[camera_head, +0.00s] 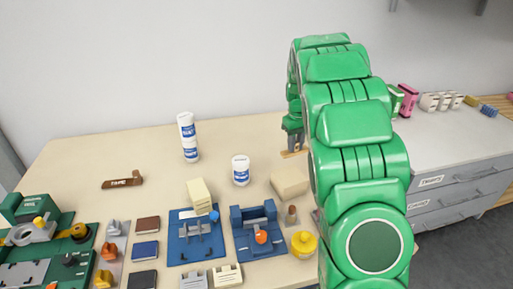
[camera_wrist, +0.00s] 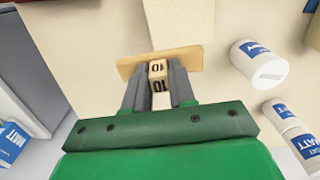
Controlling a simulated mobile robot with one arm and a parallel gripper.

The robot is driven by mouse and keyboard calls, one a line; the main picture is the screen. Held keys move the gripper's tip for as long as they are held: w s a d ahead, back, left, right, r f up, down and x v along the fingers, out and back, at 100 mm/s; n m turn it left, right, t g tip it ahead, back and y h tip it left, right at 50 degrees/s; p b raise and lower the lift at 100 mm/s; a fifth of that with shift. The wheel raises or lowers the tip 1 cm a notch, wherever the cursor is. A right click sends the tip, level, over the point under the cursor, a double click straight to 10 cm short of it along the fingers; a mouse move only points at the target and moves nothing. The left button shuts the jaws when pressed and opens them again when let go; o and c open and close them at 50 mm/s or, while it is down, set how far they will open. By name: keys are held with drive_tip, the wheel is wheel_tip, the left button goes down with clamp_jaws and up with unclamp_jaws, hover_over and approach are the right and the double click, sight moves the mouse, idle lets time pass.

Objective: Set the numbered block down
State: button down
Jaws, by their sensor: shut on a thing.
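The numbered block (camera_wrist: 158,70) is small and pale wood, with a dark "10" on two visible faces. My gripper (camera_wrist: 159,82) is shut on it, one grey finger on each side. In the wrist view the block is at the near edge of a thin wooden board (camera_wrist: 128,67). I cannot tell whether the block touches the board or is above it. In the head view my gripper (camera_head: 292,140) is low at the right back of the beige table, largely behind my green arm. The board shows there as a small tan strip (camera_head: 288,154), and the block cannot be made out.
A cream box (camera_head: 289,182) stands just in front of the board. White paint tubs (camera_head: 241,171) stand to its left, two of them stacked (camera_head: 187,138). Blue fixtures (camera_head: 195,238) and a yellow pot (camera_head: 303,244) are nearer. A grey drawer cabinet (camera_head: 455,190) adjoins at right.

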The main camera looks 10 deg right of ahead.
drive_tip(key=shift+a, duration=0.1)
drive_tip(key=w+a+n, duration=0.1)
drive_tip(key=a+n, duration=0.1)
drive_tip(key=a, duration=0.4)
drive_tip(key=w+a+n, duration=0.1)
drive_tip(key=a+n, duration=0.1)
drive_tip(key=a, duration=0.5)
drive_tip(key=w+a+n, duration=0.1)
drive_tip(key=a+n, duration=0.2)
drive_tip(key=a, duration=0.3)
drive_tip(key=shift+a+r, duration=0.15)
drive_tip(key=shift+r, duration=0.1)
drive_tip(key=s+a+n, duration=0.2)
drive_tip(key=a+n, duration=0.2)
drive_tip(key=a, duration=0.8)
drive_tip(key=s+a+n, duration=0.2)
drive_tip(key=a+n, duration=0.3)
drive_tip(key=a, duration=0.6)
drive_tip(key=shift+w+a+f, duration=0.9)
drive_tip(key=shift+w+f, duration=0.7)
drive_tip(key=shift+w, duration=0.4)
drive_tip(key=shift+w+a+f, duration=0.9)
drive_tip(key=shift+w+f, duration=0.7)
drive_tip(key=shift+w, duration=0.45)
drive_tip(key=shift+w+a+f, duration=0.9)
drive_tip(key=shift+w+f, duration=0.7)
drive_tip(key=shift+w, duration=0.4)
drive_tip(key=shift+w+f, duration=0.15)
drive_tip(key=shift+w, duration=0.05)
